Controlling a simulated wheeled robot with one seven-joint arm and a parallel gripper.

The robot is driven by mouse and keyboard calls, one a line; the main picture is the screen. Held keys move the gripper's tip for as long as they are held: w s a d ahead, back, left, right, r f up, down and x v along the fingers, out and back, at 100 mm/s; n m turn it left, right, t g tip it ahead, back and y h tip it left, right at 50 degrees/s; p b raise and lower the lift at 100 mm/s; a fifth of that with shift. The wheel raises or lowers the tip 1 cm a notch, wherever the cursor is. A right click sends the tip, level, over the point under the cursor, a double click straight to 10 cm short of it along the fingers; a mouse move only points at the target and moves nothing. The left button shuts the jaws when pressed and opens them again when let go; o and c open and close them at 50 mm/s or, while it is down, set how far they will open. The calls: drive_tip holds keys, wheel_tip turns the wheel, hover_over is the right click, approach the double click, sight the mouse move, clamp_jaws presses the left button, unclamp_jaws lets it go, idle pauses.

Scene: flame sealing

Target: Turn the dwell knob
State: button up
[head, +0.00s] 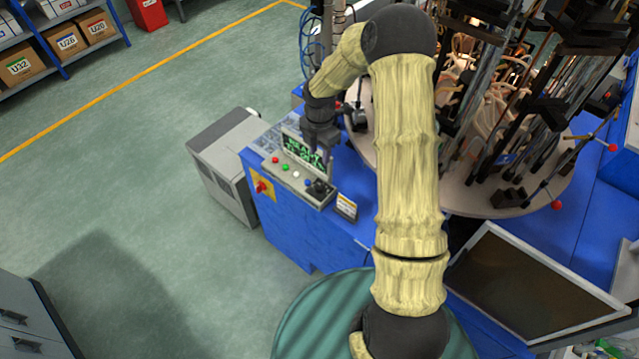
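A control panel (290,181) stands at the left front corner of the blue machine (310,228). It has red, green, blue and white buttons in a row and a dark knob (319,188) at its right end. A green-lit display (303,150) stands behind the buttons. My gripper (319,152) hangs pointing down in front of the display, above and behind the dark knob. It looks apart from the knob. The fingers are small and dark here, so their opening and any contact cannot be made out.
A red switch on a yellow plate (262,187) is on the machine's left side. A small sign (346,207) stands right of the panel. A round table (470,200) with tubes and rods is at right, with a monitor (535,285) before it. A grey cabinet (225,160) is at left.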

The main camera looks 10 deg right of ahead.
sight(320, 186)
wheel_tip(320, 186, down, 16)
drive_tip(key=p, duration=0.4)
idle(0.3)
drive_tip(key=c, duration=0.7)
drive_tip(key=shift+f+n+b, duration=0.2)
drive_tip(key=shift+n+b, duration=0.65)
drive_tip(key=shift+n, duration=0.25)
drive_tip(key=shift+r+n, duration=0.2)
drive_tip(key=shift+n, duration=0.3)
